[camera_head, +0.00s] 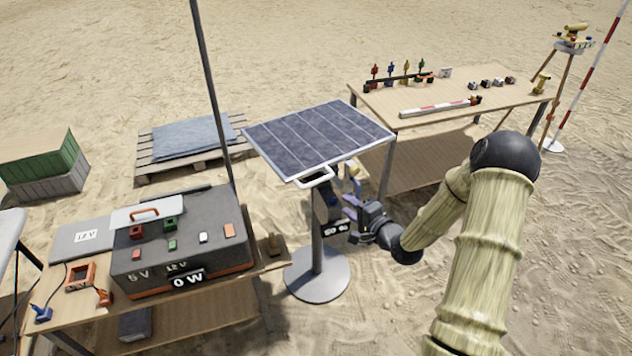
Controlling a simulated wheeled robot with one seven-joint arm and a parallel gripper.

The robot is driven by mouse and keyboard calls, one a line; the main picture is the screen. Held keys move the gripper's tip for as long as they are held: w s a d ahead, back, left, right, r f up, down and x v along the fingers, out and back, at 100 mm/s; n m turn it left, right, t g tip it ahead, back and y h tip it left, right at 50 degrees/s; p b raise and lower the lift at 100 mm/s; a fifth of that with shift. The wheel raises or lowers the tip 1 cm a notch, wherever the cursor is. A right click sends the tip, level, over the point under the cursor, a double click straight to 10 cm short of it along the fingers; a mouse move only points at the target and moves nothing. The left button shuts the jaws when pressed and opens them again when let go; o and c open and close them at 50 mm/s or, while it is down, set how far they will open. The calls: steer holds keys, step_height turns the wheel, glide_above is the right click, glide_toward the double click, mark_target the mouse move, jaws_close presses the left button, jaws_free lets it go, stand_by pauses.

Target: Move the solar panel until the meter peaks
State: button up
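The solar panel (318,136) is a dark blue tilted plate on a grey post with a round base (318,275). A white handle (314,178) juts from its near edge. The meter (188,277) on the front of the dark power box shows "0 W". My gripper (350,203) is just right of the post, below the panel and to the right of the handle. It appears apart from the handle. Its fingers are small and partly overlap the post, so I cannot tell their opening.
The power box (185,235) stands on a wooden table (75,308) at left, with small coloured blocks on top. Another table (465,90) with instruments stands behind my arm. A pallet (160,165) and crates (40,165) lie at back left. Sand is open in the right foreground.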

mark_target(317, 183)
steer(key=p+x, duration=0.4)
steer(key=x, duration=1.3)
steer(key=shift+w, duration=0.2)
jaws_close()
